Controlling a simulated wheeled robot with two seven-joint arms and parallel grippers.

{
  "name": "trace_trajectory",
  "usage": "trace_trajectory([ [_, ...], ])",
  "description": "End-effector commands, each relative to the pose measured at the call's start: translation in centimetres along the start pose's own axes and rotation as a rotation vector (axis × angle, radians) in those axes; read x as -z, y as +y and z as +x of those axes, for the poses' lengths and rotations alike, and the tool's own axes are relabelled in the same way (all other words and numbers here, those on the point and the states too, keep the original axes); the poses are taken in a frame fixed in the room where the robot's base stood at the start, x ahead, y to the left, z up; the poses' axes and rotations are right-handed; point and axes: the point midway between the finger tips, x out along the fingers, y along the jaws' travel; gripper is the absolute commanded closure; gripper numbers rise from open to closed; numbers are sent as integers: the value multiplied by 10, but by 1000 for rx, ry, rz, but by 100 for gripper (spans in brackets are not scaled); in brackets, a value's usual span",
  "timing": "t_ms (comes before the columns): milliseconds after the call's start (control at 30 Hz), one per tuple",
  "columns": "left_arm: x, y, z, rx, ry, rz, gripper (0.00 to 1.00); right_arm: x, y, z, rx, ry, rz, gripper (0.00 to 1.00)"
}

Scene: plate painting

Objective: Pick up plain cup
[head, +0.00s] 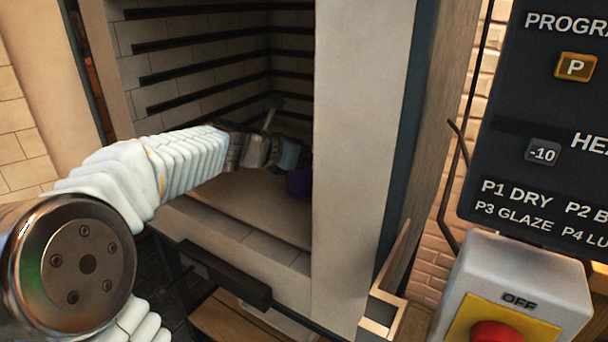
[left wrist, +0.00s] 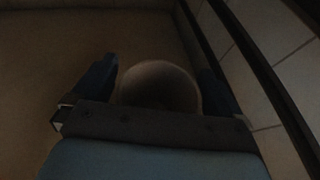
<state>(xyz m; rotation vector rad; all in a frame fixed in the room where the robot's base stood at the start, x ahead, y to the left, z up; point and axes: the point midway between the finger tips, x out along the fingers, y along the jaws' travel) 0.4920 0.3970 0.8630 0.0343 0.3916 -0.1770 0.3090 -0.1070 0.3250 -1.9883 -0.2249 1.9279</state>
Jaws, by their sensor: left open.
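A plain, dull beige-brown round cup (left wrist: 160,82) shows in the dark left wrist view, on the kiln floor. My left gripper (left wrist: 158,68) is open, with one finger on each side of the cup; I cannot tell whether either finger touches it. In the head view my left arm reaches into the kiln, and the left gripper (head: 276,140) is partly hidden by its own wrist. The plain cup is not distinguishable there. My right gripper is not in view.
The open kiln (head: 225,70) has dark grooves along its brick walls. A purple object (head: 300,182) sits inside, below my gripper and partly cut off by the front post (head: 358,140). A control panel (head: 550,110) and red-button box (head: 515,290) stand at the right.

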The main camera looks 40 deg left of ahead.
Motion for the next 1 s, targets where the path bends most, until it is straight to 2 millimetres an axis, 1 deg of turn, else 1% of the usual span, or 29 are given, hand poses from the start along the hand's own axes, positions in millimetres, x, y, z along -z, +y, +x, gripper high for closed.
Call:
trace_trajectory([
  [100, 0, 0, 0, 0, 0, 0, 0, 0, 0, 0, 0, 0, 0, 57],
  [267, 0, 0, -1, 0, 0, 1, 24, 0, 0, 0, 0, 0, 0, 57],
  [400, 0, 0, -1, 0, 0, 1, 46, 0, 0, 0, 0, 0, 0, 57],
  [467, 0, 0, -1, 0, 0, 1, 55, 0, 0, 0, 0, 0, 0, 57],
  [500, -1, 0, -1, -1, -1, 1, 58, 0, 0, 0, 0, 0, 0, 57],
  [767, -3, 0, -2, -1, -1, 1, 58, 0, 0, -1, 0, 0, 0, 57],
  [867, -10, 0, -5, -1, -1, 4, 58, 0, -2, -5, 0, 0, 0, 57],
  [933, -18, 0, -8, -1, -2, 3, 58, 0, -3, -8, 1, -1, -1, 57],
  [1000, -31, 0, -13, -1, -4, 5, 58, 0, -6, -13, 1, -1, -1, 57],
])
